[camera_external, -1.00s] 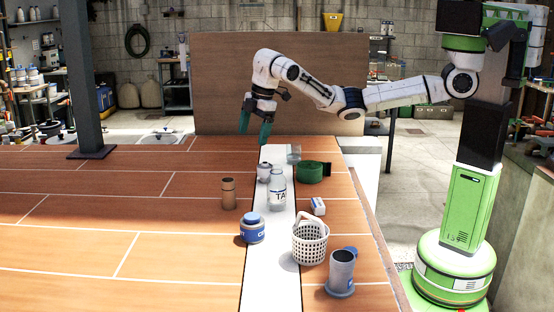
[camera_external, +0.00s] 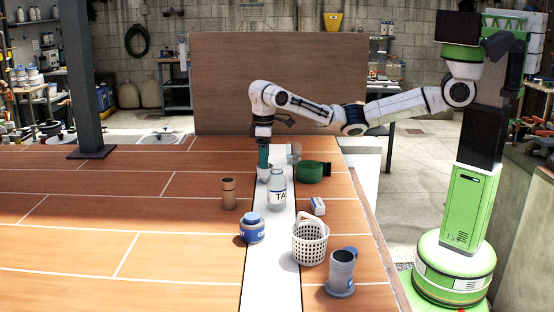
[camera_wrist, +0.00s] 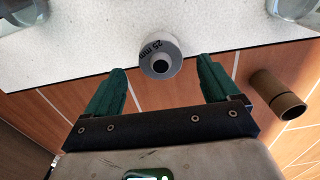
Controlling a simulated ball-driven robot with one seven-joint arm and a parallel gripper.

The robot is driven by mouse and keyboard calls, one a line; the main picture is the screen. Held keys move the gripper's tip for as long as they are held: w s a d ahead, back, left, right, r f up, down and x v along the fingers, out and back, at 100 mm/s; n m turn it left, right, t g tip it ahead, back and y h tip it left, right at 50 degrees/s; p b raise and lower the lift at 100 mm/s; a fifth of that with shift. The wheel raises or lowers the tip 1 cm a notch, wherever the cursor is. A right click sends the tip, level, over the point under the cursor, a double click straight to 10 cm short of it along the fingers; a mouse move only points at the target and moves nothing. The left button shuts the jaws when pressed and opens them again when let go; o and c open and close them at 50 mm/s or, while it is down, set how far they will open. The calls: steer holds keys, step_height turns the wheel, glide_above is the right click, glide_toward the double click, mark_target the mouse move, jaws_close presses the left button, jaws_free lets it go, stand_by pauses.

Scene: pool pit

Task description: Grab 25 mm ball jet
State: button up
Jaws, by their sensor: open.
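The 25 mm ball jet (camera_external: 263,174) is a small grey-white round fitting on the white strip. In the wrist view the ball jet (camera_wrist: 167,46) shows its "25 mm" marking and a dark round centre. My gripper (camera_external: 263,160) points down over it, with green fingers. In the wrist view my gripper (camera_wrist: 161,72) is open, its fingertips apart at left and right of the jet's near side. Nothing is held. From outside, the fingers overlap the jet's upper part, so I cannot tell their exact height or any contact.
A clear labelled bottle (camera_external: 277,192) stands close in front of the jet. A clear container (camera_external: 293,153) and green roll (camera_external: 311,172) are to its right, a brown cylinder (camera_external: 228,194) to its left. A blue jar (camera_external: 252,229) and white basket (camera_external: 310,245) stand nearer. The left tabletop is clear.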

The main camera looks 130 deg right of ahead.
mark_target(265, 173)
steer(key=shift+a+f+p, duration=0.15)
steer(key=shift+f+p, duration=0.55)
steer(key=shift+f, duration=1.95)
steer(key=shift+c, duration=0.4)
steer(key=c, duration=1.1)
